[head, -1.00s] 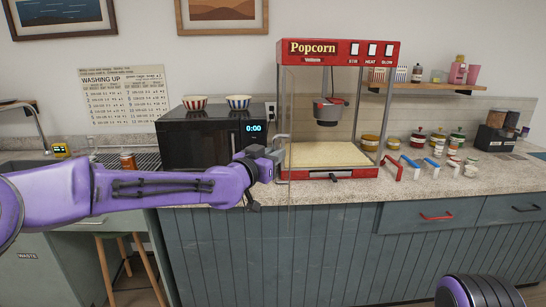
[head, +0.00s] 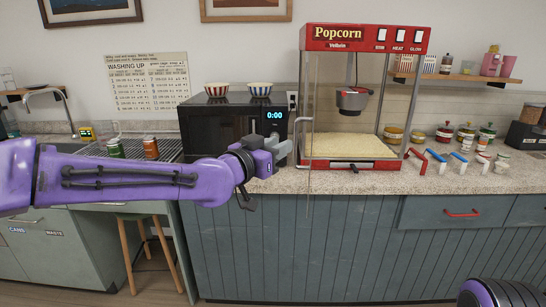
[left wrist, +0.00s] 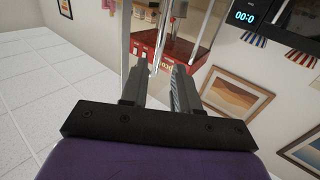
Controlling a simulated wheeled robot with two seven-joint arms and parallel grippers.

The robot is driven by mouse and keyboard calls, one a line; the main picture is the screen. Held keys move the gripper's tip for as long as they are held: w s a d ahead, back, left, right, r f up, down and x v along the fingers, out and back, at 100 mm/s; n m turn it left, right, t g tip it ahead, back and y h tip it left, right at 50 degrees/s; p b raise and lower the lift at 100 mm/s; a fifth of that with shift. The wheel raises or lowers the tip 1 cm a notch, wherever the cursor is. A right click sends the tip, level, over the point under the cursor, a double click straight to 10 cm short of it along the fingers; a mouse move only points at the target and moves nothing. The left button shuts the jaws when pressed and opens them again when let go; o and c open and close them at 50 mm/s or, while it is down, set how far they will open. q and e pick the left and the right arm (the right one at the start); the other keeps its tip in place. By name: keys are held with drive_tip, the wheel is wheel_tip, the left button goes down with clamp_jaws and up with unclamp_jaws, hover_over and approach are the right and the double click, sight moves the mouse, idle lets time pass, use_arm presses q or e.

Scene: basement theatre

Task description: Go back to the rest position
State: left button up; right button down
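My left gripper (head: 284,152) is at the left front of the red popcorn machine (head: 366,40), in front of the microwave. In the left wrist view its two dark fingers (left wrist: 158,72) stand apart. A thin pale rod, likely the handle of the machine's clear door (head: 304,130), shows between and beyond the fingertips; I cannot tell whether they touch it. The door appears swung outward. My right gripper is out of view; only a purple part of my right arm shows at the bottom right.
A black microwave (head: 220,127) carries two striped bowls (head: 217,90) (head: 260,89). Several coloured-handled scoops (head: 437,161) and jars stand right of the machine on the counter (head: 370,182). A stool (head: 146,217) stands under the counter at left. The sink is at far left.

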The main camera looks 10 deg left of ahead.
use_arm(q)
drive_tip(key=shift+v, duration=1.35)
